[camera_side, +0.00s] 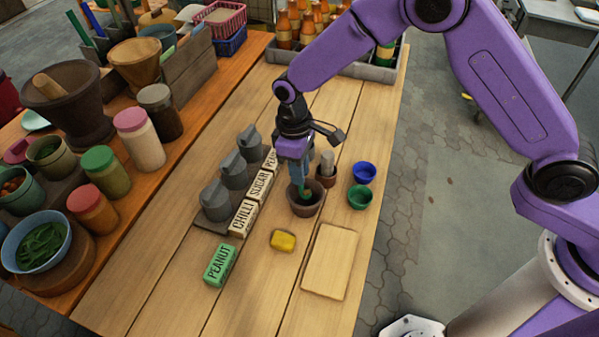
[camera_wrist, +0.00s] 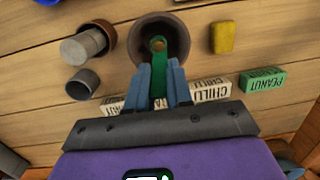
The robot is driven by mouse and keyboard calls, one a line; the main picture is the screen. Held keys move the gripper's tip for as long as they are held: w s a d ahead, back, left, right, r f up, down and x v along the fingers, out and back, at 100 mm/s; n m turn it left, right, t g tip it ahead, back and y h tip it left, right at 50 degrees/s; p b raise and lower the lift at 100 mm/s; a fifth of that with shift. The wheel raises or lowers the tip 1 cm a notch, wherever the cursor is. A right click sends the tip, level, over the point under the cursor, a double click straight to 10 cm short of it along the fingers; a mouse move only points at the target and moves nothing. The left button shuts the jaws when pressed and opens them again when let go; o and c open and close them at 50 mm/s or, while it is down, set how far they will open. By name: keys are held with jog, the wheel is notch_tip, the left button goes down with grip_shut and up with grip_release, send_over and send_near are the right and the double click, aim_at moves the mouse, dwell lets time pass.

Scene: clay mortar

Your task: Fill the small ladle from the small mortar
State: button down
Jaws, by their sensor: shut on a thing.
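The small clay mortar (camera_side: 306,210) stands on the wooden table; the wrist view shows its round dark mouth (camera_wrist: 140,28). My gripper (camera_side: 300,181) points down over it. Its blue fingers (camera_wrist: 159,82) are shut on the green small ladle (camera_wrist: 178,52). The ladle (camera_side: 306,193) hangs down into the mortar, with its small cup (camera_wrist: 157,43) inside the mouth. The cup shows a brown middle; I cannot tell whether that is contents. The fingers hide part of the handle.
Close by stand a brown pot with a pale pestle (camera_side: 327,164), a blue bowl (camera_side: 364,173) and a green bowl (camera_side: 360,197). A yellow block (camera_side: 283,240), a green PEANUT block (camera_side: 220,265) and a board (camera_side: 330,262) lie in front. Labelled grey containers (camera_side: 216,200) stand left.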

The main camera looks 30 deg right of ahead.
jog(key=shift+r, duration=2.2)
